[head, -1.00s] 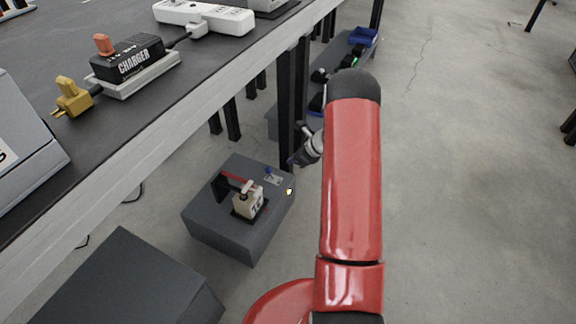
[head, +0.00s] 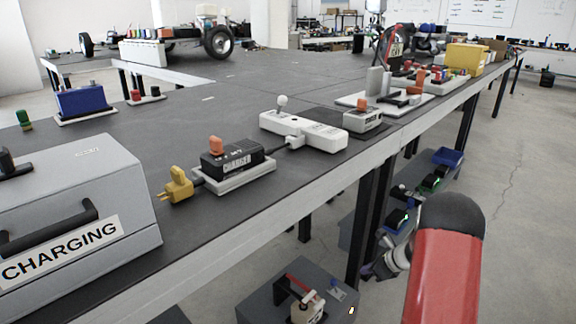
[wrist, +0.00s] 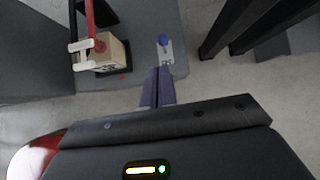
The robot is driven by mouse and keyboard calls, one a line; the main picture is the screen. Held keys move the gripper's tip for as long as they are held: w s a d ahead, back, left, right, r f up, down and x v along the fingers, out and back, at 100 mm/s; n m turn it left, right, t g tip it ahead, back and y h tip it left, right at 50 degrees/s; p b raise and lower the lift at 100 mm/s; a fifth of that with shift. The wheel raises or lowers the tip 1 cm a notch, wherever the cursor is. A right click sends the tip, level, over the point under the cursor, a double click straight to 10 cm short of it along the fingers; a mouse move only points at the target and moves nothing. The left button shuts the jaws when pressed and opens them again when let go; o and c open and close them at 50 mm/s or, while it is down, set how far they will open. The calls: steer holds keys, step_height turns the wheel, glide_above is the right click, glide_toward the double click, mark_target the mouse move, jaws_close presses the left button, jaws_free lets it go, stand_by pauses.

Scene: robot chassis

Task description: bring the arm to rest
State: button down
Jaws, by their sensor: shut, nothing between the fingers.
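My red arm (head: 445,275) reaches up from the bottom right in the head view, beside the bench edge. My gripper (head: 368,272) hangs at its far end, small and partly hidden, below the tabletop and close to a dark bench leg. In the wrist view my gripper (wrist: 157,84) shows its two purple-grey fingers together, with nothing between them. The fingers point toward a small plate with a blue knob (wrist: 164,42), and appear apart from it.
A grey box (head: 262,302) on the floor carries a beige block with a red-and-black handle. The long bench (head: 330,190) stands left of the arm, holding a charger (head: 232,160) and a power strip (head: 303,130). A low shelf (head: 437,201) lies beneath. Open floor (head: 530,220) is to the right.

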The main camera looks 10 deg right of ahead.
steer(key=s+a+r+n+g, duration=0.1)
steer(key=s+a+r+n, duration=0.3)
steer(key=r, duration=0.3)
steer(key=s+a+r+n, duration=0.3)
steer(key=a+r+n, duration=0.1)
steer(key=a+r, duration=0.25)
steer(key=s+a+r+n+g, duration=0.1)
steer(key=s+a+r+n, duration=0.3)
steer(key=r, duration=0.4)
steer(key=s+a+r+n+h, duration=0.1)
steer(key=s+r+n, duration=0.1)
steer(key=s+n, duration=0.3)
steer(key=s+a+r+n+t+h, duration=0.1)
steer(key=s+a+r+n+h, duration=0.1)
steer(key=s+n, duration=0.3)
steer(key=s+a+r+n+h, duration=0.2)
steer(key=s+r+n, duration=0.2)
steer(key=s, duration=0.8)
steer(key=shift+n+t+p, duration=0.3)
steer(key=shift+n+p, duration=0.05)
steer(key=shift+n, duration=0.55)
steer(key=shift+s, duration=0.1)
